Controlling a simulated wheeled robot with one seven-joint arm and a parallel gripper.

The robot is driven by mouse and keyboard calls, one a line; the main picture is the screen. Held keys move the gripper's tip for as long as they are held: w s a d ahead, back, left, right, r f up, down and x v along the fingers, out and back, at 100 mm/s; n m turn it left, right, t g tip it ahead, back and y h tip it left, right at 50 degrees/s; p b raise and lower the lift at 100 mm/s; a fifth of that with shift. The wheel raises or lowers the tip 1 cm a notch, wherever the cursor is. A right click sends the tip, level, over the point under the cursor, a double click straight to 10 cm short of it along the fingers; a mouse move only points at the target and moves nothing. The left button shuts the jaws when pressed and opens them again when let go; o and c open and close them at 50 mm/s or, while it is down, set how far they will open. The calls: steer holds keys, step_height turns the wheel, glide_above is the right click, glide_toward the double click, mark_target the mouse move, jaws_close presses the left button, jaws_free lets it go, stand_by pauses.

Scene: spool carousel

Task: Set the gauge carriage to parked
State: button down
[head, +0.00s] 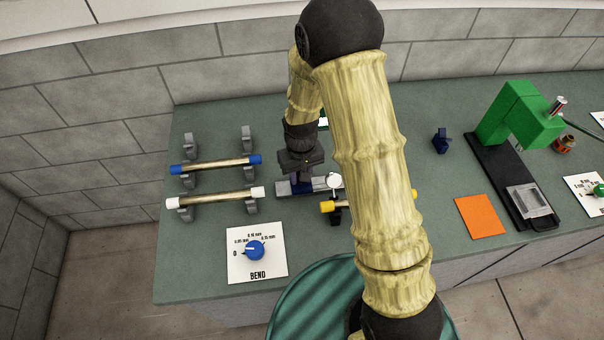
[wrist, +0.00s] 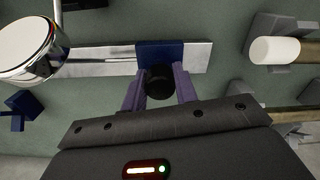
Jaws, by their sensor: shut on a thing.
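The gauge carriage (wrist: 155,50) is a dark blue block on a shiny metal rail (wrist: 95,62), with a short bare stretch of rail on its right in the wrist view. My gripper (wrist: 158,92) is shut on the carriage's black round knob (wrist: 158,80), a finger on each side. In the head view my gripper (head: 300,184) is over the rail (head: 283,189), left of my arm, and largely hides the carriage. A round white dial gauge (wrist: 27,45) sits beside the rail at the wrist view's left; the head view shows it too (head: 333,181). No parked mark is readable.
Blue-capped (head: 215,164) and white-capped (head: 215,198) rods lie on grey stands to the left. A yellow-capped rod (head: 327,206) is partly behind my arm. The BEND dial panel (head: 257,266) is in front. A green press (head: 520,115) and orange square (head: 480,216) are right.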

stand_by(0.3)
steer(key=c, duration=1.1)
jaws_free()
step_height(320, 180, up, 18)
steer(key=b, duration=0.2)
steer(key=shift+f, duration=0.25)
steer(key=s+d+f+m+t, duration=0.2)
steer(key=s+d+f+m, duration=0.1)
steer(key=s+d, duration=0.8)
steer(key=shift+s+d+f+t, duration=0.2)
steer(key=shift+s+d+t, duration=0.05)
steer(key=shift+s+t, duration=0.05)
